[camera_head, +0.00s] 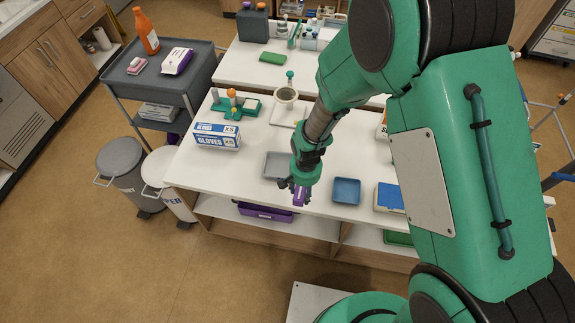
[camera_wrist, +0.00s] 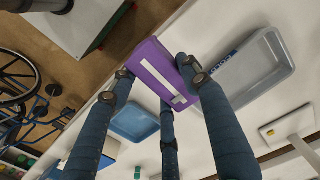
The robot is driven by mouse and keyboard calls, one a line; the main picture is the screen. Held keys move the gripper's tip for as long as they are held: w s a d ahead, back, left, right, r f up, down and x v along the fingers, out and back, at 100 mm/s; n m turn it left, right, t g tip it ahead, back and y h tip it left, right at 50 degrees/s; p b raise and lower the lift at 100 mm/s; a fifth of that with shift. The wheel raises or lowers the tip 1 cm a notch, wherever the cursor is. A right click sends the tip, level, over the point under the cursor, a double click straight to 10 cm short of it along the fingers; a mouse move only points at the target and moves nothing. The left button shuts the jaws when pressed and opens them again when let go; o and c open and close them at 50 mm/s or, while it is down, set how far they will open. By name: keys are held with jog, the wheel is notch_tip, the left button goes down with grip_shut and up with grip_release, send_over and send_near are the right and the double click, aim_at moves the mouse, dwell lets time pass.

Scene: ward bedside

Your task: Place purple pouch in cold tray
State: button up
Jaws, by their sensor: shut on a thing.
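The purple pouch (camera_head: 300,196) is a small purple block with a white mark; in the wrist view (camera_wrist: 160,66) its white L-shaped stripe shows. My gripper (camera_head: 298,186) is shut on it and holds it near the table's front edge, between two trays. In the wrist view my gripper's (camera_wrist: 160,82) dark fingers sit around the pouch. The grey tray (camera_head: 266,165), also in the wrist view (camera_wrist: 284,58), is left of the pouch in the head view. Its wall bears blue lettering that may read COLD. The blue tray (camera_head: 347,197) is to the right, and looks empty.
A glove box (camera_head: 217,136) and a green stand (camera_head: 228,108) are on the table's left. A mortar-like cup (camera_head: 286,94) stands behind. A blue-and-white box (camera_head: 388,198) lies right of the blue tray. A purple bin (camera_head: 265,212) is on the shelf below.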

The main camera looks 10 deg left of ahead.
jog(key=shift+w+a, duration=0.1)
jog(key=shift+w, duration=0.05)
jog(key=w+a, duration=0.2)
jog(key=w, duration=0.2)
jog(key=w+a+f, duration=0.1)
jog(key=w+a, duration=0.2)
jog(key=w, duration=0.2)
jog(key=w+a, duration=0.2)
jog(key=w, duration=0.2)
jog(key=shift+w+a+f, duration=0.25)
jog(key=shift+w+a, duration=0.05)
jog(key=shift+w, duration=0.1)
jog(key=shift+f, duration=1.75)
jog(key=shift+f, duration=0.1)
jog(key=o, duration=0.8)
jog(key=shift+o, duration=0.5)
